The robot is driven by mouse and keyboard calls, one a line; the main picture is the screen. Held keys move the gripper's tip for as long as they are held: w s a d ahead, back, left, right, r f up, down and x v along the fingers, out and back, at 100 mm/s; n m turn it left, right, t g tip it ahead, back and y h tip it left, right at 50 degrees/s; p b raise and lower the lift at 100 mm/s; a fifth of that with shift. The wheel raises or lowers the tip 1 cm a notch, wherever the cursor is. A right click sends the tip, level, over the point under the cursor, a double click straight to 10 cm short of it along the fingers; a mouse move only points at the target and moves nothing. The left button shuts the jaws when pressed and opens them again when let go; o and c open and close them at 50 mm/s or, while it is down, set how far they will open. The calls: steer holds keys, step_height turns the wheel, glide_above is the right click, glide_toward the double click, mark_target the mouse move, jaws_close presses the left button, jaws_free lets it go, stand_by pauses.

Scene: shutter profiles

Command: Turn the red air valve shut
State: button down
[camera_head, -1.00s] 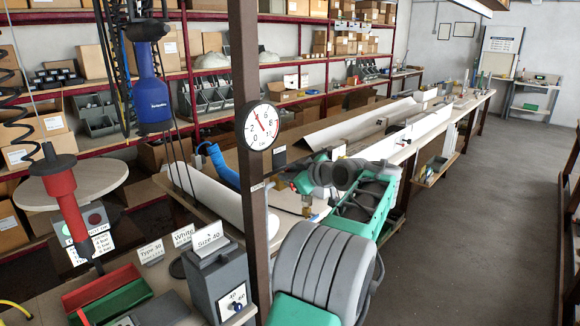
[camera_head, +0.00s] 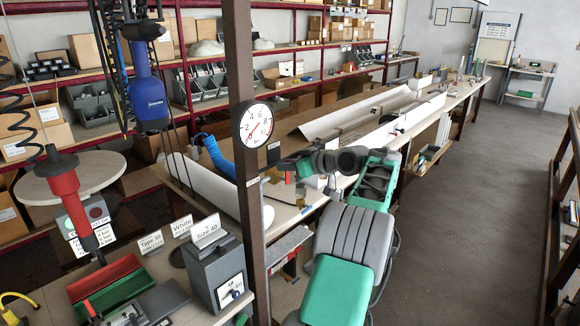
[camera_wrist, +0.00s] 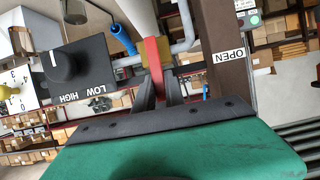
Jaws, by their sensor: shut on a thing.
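The red valve lever (camera_wrist: 152,62) shows in the wrist view, upright in the picture in front of a brass fitting (camera_wrist: 128,61) and a grey pipe (camera_wrist: 181,47). The lever looks crosswise to the pipe. My gripper (camera_wrist: 157,92) is shut on the lever's near end, with a dark finger on each side. An "OPEN" label (camera_wrist: 229,55) is to the right on the brown post.
A black box with a LOW/HIGH knob (camera_wrist: 68,66) is close left of the lever in the wrist view. The brown post (camera_head: 240,60) stands next to my arm. The aisle at right is clear.

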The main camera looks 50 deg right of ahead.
steer(key=c, duration=1.4)
jaws_free()
steer(key=b+v, duration=0.2)
steer(key=v, duration=0.5)
steer(key=shift+s, duration=0.4)
steer(key=shift+r, duration=0.1)
